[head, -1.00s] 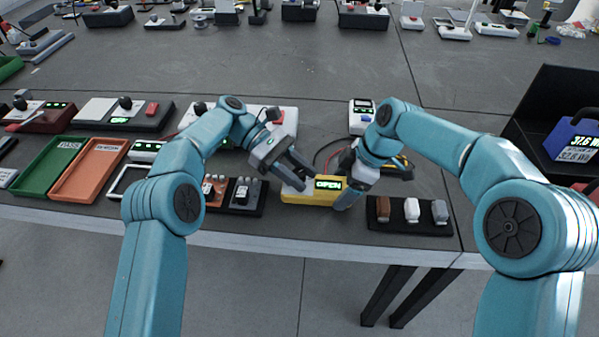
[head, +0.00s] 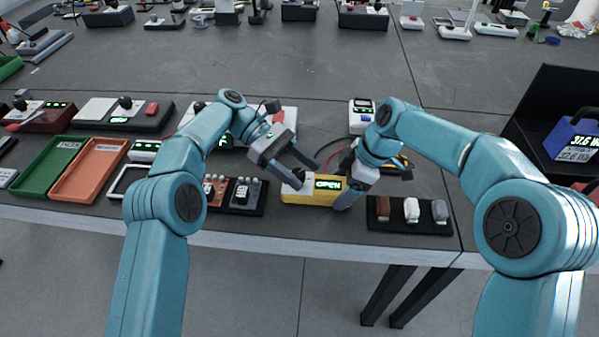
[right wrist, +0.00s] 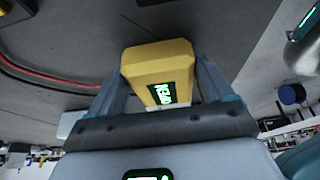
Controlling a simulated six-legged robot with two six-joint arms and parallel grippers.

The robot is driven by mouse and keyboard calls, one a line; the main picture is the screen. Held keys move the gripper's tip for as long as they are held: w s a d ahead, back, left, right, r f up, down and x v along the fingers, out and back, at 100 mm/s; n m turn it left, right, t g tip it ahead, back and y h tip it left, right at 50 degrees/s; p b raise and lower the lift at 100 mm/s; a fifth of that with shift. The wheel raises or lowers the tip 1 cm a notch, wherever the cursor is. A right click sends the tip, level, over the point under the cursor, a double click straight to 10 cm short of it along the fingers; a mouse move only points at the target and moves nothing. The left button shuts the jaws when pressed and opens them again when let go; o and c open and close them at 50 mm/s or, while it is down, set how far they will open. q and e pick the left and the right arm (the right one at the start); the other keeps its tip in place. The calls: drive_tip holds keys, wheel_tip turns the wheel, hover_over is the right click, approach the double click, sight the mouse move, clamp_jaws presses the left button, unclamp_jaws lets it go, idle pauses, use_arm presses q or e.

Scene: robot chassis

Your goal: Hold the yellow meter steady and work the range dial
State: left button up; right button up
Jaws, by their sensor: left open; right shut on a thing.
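The yellow meter (head: 310,198) lies near the table's front edge, its green display reading OPEN. A dark knob (head: 298,174) shows at its left end, partly hidden by my left gripper; it looks like the range dial. My left gripper (head: 305,175) is open, its fingers spread just above and around the knob; I cannot tell whether they touch it. My right gripper (head: 345,188) is shut on the meter's right part. In the right wrist view the meter (right wrist: 158,62) sits between the two fingers of my right gripper (right wrist: 160,88).
A black tray with several rocker-like blocks (head: 410,228) lies right of the meter. A black block of switches (head: 246,208) lies left of it. A white device (head: 361,116) and a red and black cable (head: 322,150) are behind. The front table edge is close.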

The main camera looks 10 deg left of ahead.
sight(299, 174)
use_arm(q)
wheel_tip(299, 174, up, 8)
drive_tip(key=shift+s+r, duration=0.1)
drive_tip(key=shift+r, duration=0.15)
